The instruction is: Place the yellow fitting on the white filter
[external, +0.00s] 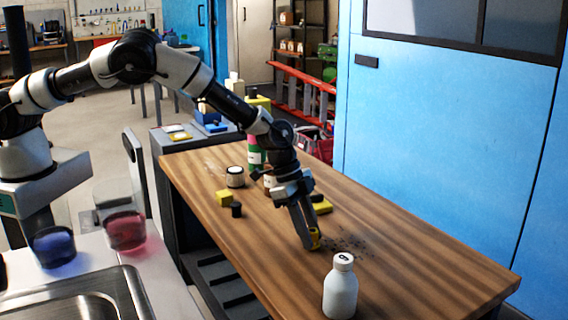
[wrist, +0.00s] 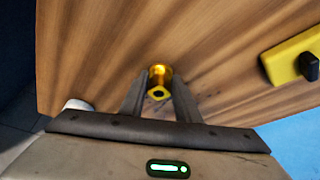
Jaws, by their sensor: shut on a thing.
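The yellow fitting (external: 315,239) is between the fingertips of my gripper (external: 310,242), low over the wooden table beside a patch of dark specks. In the wrist view the fitting (wrist: 160,75) is a short yellow cylinder with a dark hole, and my gripper (wrist: 158,88) is shut on it. I cannot tell whether the fitting touches the table. A short white cylinder with a dark rim (external: 235,177), which looks like the white filter, stands upright at the table's back left, well away from my gripper. Nothing is seen on top of it.
A white bottle (external: 341,288) stands at the near edge. A yellow block (external: 223,198) and a small black cylinder (external: 237,210) sit left. A yellow-and-black piece (external: 321,205) lies behind my gripper. A green-and-pink bottle (external: 256,153) stands behind. The right tabletop (external: 425,275) is clear.

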